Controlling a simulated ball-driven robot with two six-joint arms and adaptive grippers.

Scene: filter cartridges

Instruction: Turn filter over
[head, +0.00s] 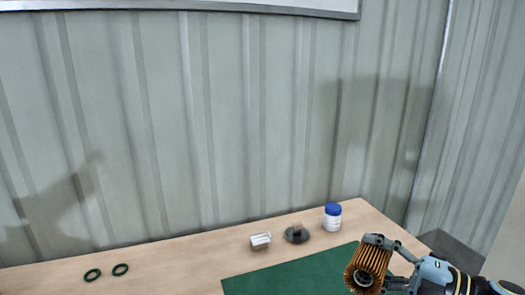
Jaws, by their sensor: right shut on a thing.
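The filter (368,268) is a pleated, orange-brown cylinder at the lower right of the head view. It is held tilted, with one end showing a dark round opening toward the lower left. My right gripper (381,262) is shut on the filter, one finger across its upper end and the other low at its right side. The filter is over the right part of the green mat (285,276); whether it touches the mat cannot be told. My left gripper is not in view.
Two dark green rings (106,272) lie at the left. The wooden table (185,266) is clear between them. A corrugated wall stands behind.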

